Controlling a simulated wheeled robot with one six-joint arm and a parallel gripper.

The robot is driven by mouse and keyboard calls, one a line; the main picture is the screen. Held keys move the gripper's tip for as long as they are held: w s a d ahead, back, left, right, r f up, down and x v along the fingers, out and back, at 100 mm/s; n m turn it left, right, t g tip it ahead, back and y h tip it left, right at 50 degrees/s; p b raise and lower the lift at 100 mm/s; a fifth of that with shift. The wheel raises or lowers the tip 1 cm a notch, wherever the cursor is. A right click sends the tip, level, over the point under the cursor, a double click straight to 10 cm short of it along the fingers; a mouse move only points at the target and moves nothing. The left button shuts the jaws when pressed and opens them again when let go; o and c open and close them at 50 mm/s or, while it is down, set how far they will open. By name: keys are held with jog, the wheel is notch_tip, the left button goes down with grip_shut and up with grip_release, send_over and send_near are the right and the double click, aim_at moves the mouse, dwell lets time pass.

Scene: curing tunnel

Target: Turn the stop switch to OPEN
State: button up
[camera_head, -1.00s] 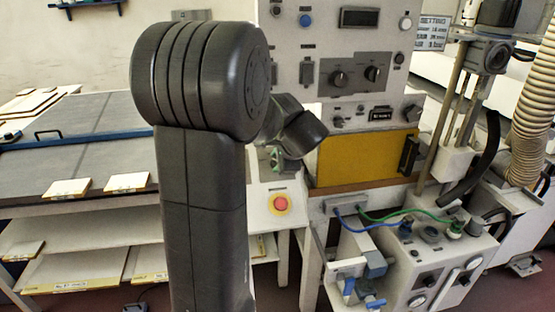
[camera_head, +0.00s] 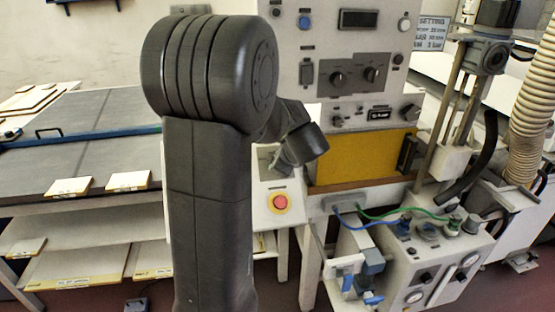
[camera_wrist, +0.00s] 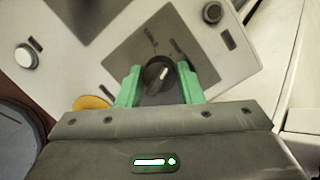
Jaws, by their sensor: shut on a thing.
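The stop switch (camera_wrist: 157,76) is a black rotary knob with a pale pointer line, on a dark grey plate in the wrist view. The small labels around it are too blurred to read. My gripper (camera_wrist: 160,88) has green fingers on the left and right sides of the knob and is shut on it. In the head view, my gripper (camera_head: 268,160) is mostly hidden behind my arm, just above the red stop button on the sloped panel. The switch cannot be made out there.
A red button on a yellow base (camera_head: 280,203) sits just below my gripper. A second dark knob (camera_wrist: 212,13) and a white round button (camera_wrist: 27,57) are near the switch. A control cabinet (camera_head: 345,50) stands behind, and a grey bench (camera_head: 75,150) is at left.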

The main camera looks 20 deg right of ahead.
dwell(0.3)
jog(key=o, duration=1)
jog(key=shift+c, duration=0.2)
jog(key=b+v, duration=0.1)
jog(key=v, duration=1.3)
jog(key=shift+w+f, duration=0.1)
jog(key=shift+f, duration=0.05)
jog(key=p+x, duration=0.1)
jog(key=x, duration=1.2)
jog(key=shift+w+f, duration=0.15)
jog(key=shift+w, duration=0.1)
